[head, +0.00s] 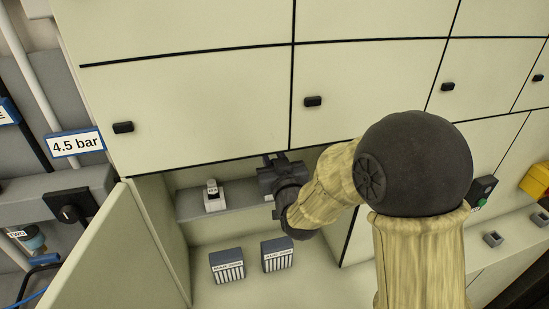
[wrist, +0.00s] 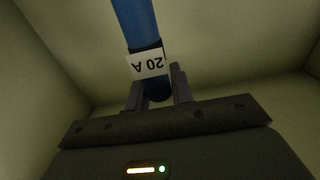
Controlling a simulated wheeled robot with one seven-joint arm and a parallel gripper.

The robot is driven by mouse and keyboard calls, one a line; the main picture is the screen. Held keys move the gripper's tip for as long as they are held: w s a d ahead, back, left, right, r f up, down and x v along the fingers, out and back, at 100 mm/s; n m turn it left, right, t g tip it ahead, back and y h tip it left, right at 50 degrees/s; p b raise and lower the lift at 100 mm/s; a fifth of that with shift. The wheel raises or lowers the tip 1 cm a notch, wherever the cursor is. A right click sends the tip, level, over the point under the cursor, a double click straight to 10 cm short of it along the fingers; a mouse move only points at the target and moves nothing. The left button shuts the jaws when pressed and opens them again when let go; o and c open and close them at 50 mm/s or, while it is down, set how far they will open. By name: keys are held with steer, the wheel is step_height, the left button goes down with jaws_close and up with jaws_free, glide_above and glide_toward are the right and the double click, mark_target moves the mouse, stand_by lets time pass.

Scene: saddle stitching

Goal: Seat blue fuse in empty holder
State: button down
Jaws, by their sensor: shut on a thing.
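The blue fuse (wrist: 136,22) is a long blue cylinder with a white "20 A" label that reads upside down in the wrist view. My gripper (wrist: 158,92) is shut on its lower end, just below the label. In the head view my gripper (head: 270,163) reaches into the open compartment, near its top edge; the fuse cannot be made out there. A small white holder-like piece (head: 214,203) with a small label stands on the grey ledge (head: 241,196), left of my gripper and apart from it. I cannot tell whether it is empty. My gripper hides part of the ledge.
Two blue-grey boxes with white labels, a left one (head: 227,266) and a right one (head: 277,255), stand on the compartment floor. An open door (head: 95,250) is at the left. Closed panels (head: 200,95) hang above the opening. The compartment's front floor is clear.

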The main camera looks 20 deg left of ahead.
steer(key=shift+w+a+f+p, duration=0.2)
steer(key=shift+w+a+f, duration=0.35)
steer(key=shift+w, duration=0.25)
steer(key=shift+w+a+f+p, duration=0.2)
steer(key=shift+w+a+f, duration=0.25)
steer(key=shift+w+f, duration=0.3)
steer(key=shift+f+b, duration=0.55)
steer(key=shift+b, duration=0.3)
steer(key=shift+f, duration=0.1)
steer(key=c, duration=1.1)
jaws_free()
